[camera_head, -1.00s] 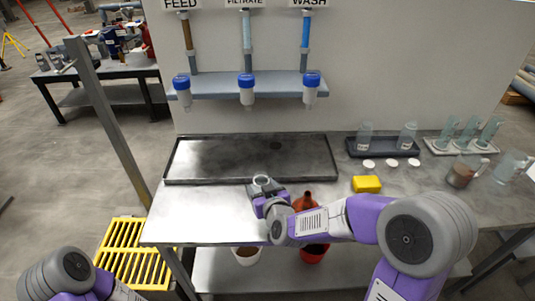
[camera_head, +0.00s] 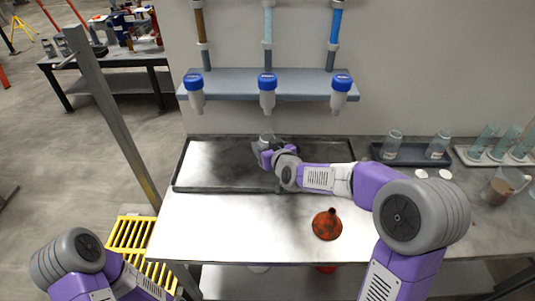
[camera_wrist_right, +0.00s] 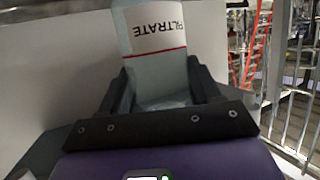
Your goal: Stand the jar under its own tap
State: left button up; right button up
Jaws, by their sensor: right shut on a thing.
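My right gripper (camera_head: 266,150) is shut on a clear jar (camera_head: 267,137), over the dark tray (camera_head: 215,187). In the right wrist view the jar (camera_wrist_right: 152,45) carries a white label reading FILTRATE with a red line, and the fingers (camera_wrist_right: 162,90) close around its sides. The jar is below the blue-topped middle tap (camera_head: 267,94) in the head view, with a gap between them. Whether its base touches the tray cannot be told. A left tap (camera_head: 195,96) and a right tap (camera_head: 341,95) flank the middle one. My left gripper is out of view.
A dark rack (camera_head: 412,155) with two clear jars and a pale rack (camera_head: 480,158) of glassware stand at the right, near a brown-filled jug (camera_head: 500,187). The front-left bench is clear.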

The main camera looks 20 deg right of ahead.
jog(key=w+f+b, duration=0.1)
jog(key=f, duration=0.1)
jog(key=w+d+f+b, duration=0.1)
jog(key=w+f, duration=0.1)
jog(key=w+f+b, duration=0.1)
jog(key=f, duration=0.1)
jog(key=shift+w+d+f, duration=0.15)
jog(key=shift+w+f, duration=0.05)
jog(key=shift+f, duration=0.2)
jog(key=shift+w+f+b, duration=0.2)
jog(key=shift+b, duration=0.1)
jog(key=shift+r, duration=0.15)
